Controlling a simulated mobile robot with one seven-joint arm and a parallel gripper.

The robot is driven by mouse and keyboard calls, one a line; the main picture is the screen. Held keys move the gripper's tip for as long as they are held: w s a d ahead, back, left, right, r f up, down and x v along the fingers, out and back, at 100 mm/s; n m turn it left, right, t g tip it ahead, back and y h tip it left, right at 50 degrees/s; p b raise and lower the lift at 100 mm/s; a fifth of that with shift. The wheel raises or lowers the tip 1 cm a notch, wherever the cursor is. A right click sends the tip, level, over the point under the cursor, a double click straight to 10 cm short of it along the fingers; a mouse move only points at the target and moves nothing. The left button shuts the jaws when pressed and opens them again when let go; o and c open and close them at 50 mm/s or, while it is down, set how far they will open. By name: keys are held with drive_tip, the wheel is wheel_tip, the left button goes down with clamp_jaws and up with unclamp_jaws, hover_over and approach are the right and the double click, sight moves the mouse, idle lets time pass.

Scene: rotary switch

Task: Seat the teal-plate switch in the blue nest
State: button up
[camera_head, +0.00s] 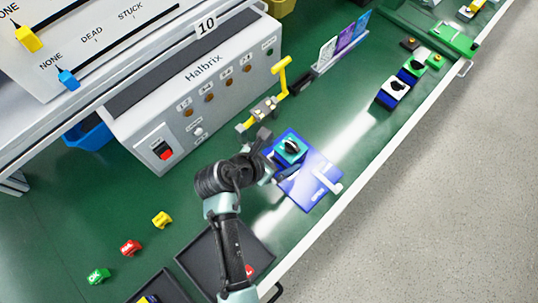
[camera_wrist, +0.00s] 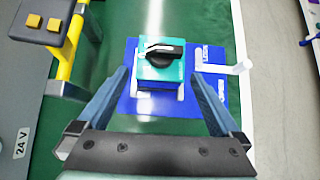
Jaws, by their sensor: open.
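The teal-plate switch (camera_head: 291,146) has a black rotary knob and sits over the left part of a flat blue fixture plate, the blue nest (camera_head: 303,192). In the wrist view the switch (camera_wrist: 160,70) is upright near the centre, with pale strips at its lower corners. Its underside is hidden, so I cannot tell how deep it sits. The blue nest (camera_wrist: 212,88) shows around it, with a white lever at its right. My gripper (camera_wrist: 164,88) is open, its fingers apart on either side of the switch, with gaps visible. In the head view my gripper (camera_head: 277,161) is beside the switch.
A yellow toggle clamp (camera_head: 272,100) stands close behind, before the grey Halbrix box (camera_head: 205,88). More switches (camera_head: 393,90) are along the bench's right edge. Black trays (camera_head: 203,262) and coloured tags (camera_head: 131,247) lie to the left. Green bench is bare between.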

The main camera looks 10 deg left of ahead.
drive_tip(key=v, duration=0.6)
drive_tip(key=w+a+r+m+t+y, duration=0.1)
drive_tip(key=w+r+m+t+y, duration=0.15)
drive_tip(key=w+r+m, duration=0.55)
drive_tip(key=w+a+r+m+t+y, duration=0.1)
drive_tip(key=w+r+m+t, duration=0.2)
drive_tip(key=r, duration=0.8)
wheel_tip(320, 180, up, 17)
drive_tip(key=w+d+m+t, duration=0.2)
drive_tip(key=w+m+t, duration=0.1)
drive_tip(key=m+t, duration=0.25)
drive_tip(key=s+d+r+m+t, duration=0.1)
drive_tip(key=s+r+m+t, duration=0.2)
drive_tip(key=r, duration=0.6)
drive_tip(key=s+d+r+m+t+y, duration=0.1)
drive_tip(key=s+d+r+m+t, duration=0.1)
drive_tip(key=s+r+m, duration=0.3)
drive_tip(key=s+d+r+m+t, duration=0.2)
drive_tip(key=s+r+m+t, duration=0.2)
drive_tip(key=r, duration=1)
drive_tip(key=shift+s+y, duration=0.35)
drive_tip(key=shift+s, duration=0.9)
